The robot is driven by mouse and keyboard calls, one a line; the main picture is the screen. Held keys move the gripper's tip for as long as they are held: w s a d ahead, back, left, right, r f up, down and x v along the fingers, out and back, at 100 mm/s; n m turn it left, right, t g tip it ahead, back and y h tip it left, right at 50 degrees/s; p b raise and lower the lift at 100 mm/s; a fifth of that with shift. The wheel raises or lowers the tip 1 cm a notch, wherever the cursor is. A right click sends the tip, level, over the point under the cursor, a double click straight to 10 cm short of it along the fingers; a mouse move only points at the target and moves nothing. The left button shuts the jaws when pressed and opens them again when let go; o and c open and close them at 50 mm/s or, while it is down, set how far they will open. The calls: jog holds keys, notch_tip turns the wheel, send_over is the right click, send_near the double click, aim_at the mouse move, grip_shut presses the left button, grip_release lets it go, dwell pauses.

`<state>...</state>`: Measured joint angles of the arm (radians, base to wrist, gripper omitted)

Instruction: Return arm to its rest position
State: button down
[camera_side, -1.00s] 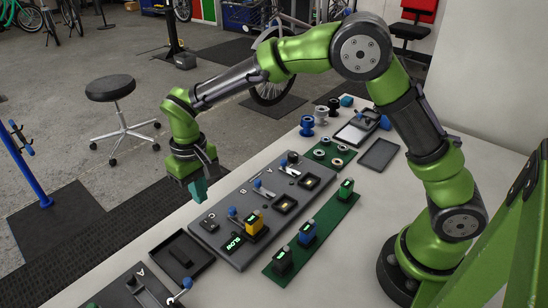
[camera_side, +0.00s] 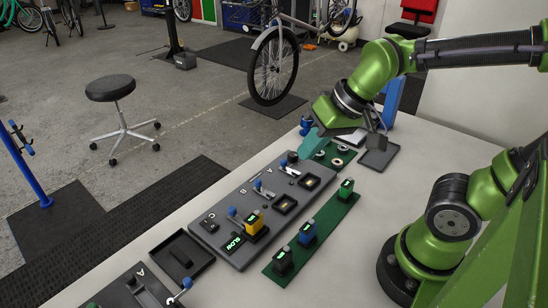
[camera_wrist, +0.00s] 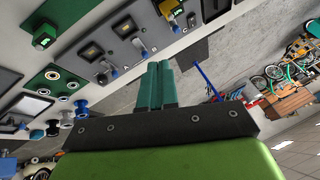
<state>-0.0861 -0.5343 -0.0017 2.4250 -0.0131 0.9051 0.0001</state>
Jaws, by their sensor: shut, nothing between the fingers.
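My gripper (camera_side: 309,146) is at the far end of the table in the side view, above the green mat with metal rings. Its teal fingers point down and to the left. In the wrist view my gripper (camera_wrist: 157,72) shows two teal fingers pressed together with nothing between them. My green arm is folded back to the right, its forearm running out of the side view at the right edge.
A grey panel (camera_side: 222,235) carries a yellow block (camera_side: 254,222) and blue-knobbed levers. A green mat (camera_side: 335,214) holds green and blue blocks. Dark trays (camera_side: 180,258) lie nearby. A stool (camera_side: 112,90) and a bicycle (camera_side: 275,60) stand on the floor.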

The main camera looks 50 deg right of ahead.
jog(key=shift+s+d+r+m+t, duration=0.4)
jog(key=shift+s+d+r+t, duration=0.6)
jog(key=shift+s+r, duration=0.15)
